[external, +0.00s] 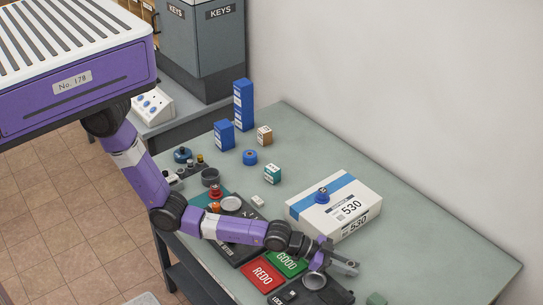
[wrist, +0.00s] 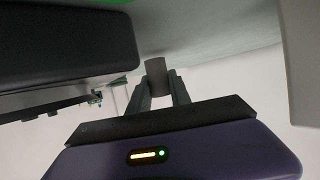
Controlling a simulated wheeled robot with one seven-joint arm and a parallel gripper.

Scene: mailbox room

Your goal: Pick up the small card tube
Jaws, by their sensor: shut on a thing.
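My gripper (external: 350,266) is at the front right of the table, just in front of the white parcel box. In the wrist view, the two fingers of my gripper (wrist: 160,88) close on a small grey-brown cylinder, which looks like the card tube (wrist: 156,66). Its upper part stands out beyond the fingertips and its lower part is hidden between them. In the external view I cannot make out the tube clearly at the fingers.
Red REDO (external: 263,275) and green GOOD (external: 289,262) pads lie under my arm. The table's right part (external: 440,255) is clear.

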